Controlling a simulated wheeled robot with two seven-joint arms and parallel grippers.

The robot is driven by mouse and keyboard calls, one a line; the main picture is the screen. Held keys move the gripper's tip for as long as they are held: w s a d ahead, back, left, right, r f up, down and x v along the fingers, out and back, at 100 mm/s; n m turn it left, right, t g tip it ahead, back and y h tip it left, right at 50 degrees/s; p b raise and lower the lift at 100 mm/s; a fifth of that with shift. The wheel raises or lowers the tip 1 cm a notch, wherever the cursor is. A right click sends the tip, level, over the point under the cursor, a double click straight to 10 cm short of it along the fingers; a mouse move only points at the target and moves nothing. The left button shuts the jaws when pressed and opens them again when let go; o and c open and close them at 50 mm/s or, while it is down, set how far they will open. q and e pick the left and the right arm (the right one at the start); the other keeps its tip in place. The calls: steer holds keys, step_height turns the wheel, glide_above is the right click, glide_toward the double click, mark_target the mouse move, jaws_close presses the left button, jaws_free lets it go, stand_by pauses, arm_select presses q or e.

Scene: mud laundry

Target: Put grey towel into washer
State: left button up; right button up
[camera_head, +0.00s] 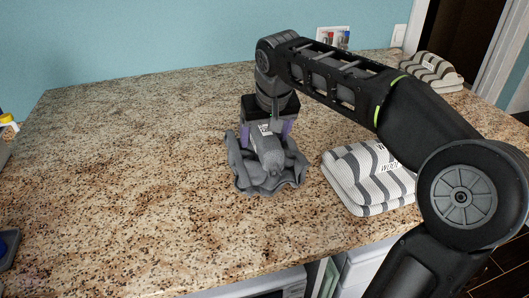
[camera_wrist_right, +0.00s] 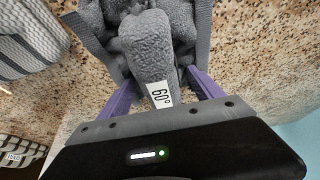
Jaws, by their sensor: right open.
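The grey towel (camera_head: 265,178) lies crumpled on the speckled countertop, with a white tag marked 60° (camera_wrist_right: 159,95) on its raised middle. My right gripper (camera_head: 267,133) points down over the towel. In the right wrist view its purple fingers stand apart on either side of the towel's raised middle (camera_wrist_right: 155,40), and the gripper is open. Whether the fingers touch the cloth I cannot tell. Below the counter's front edge, a white appliance top with a dark panel (camera_head: 290,291) shows, possibly the washer; its door is not in view. My left gripper is not in view.
A folded striped grey-and-white towel (camera_head: 358,182) lies right of the grey towel, under my right arm. Another striped stack (camera_head: 432,70) is at the back right. Part of a second white unit (camera_head: 360,262) shows below the counter (camera_head: 110,150). The counter's left half is mostly clear.

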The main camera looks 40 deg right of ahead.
jaws_close()
stand_by(0.8)
